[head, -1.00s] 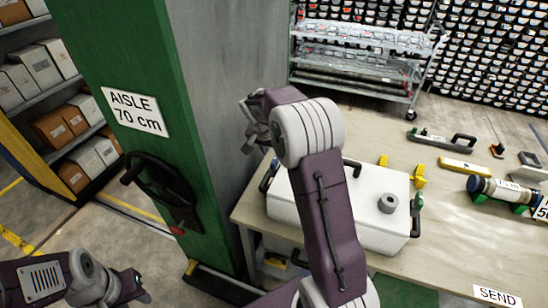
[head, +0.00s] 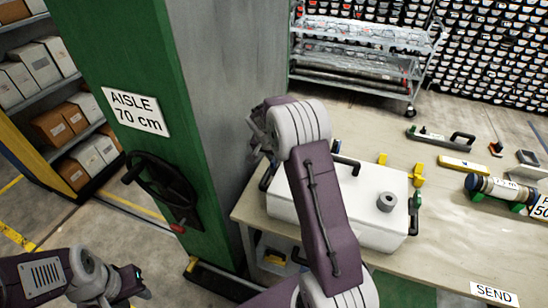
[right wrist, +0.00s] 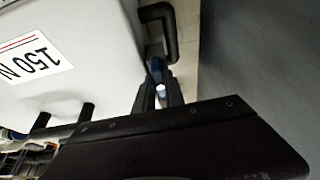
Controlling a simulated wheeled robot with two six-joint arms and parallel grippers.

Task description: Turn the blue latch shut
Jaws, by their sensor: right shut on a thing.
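The white case (head: 340,215) sits on the table; its side with a "150 N" label shows in the right wrist view (right wrist: 85,75). The blue latch (right wrist: 156,67) is a small dark blue piece beside the case wall, mostly covered by the fingers. My right gripper (right wrist: 160,88) is shut on the latch. In the head view, the right gripper is mostly hidden behind its own wrist, at the case's left end, and the latch is hidden. My left gripper (head: 135,284) is at the lower left, away from the case; its fingers are too unclear to read.
A grey and green pillar (head: 215,110) stands close to the left of the table (head: 460,225). A black handwheel (head: 160,190) juts from it. A black bent handle (right wrist: 168,30) is near the right fingers. A core tube (head: 495,190) lies at the right.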

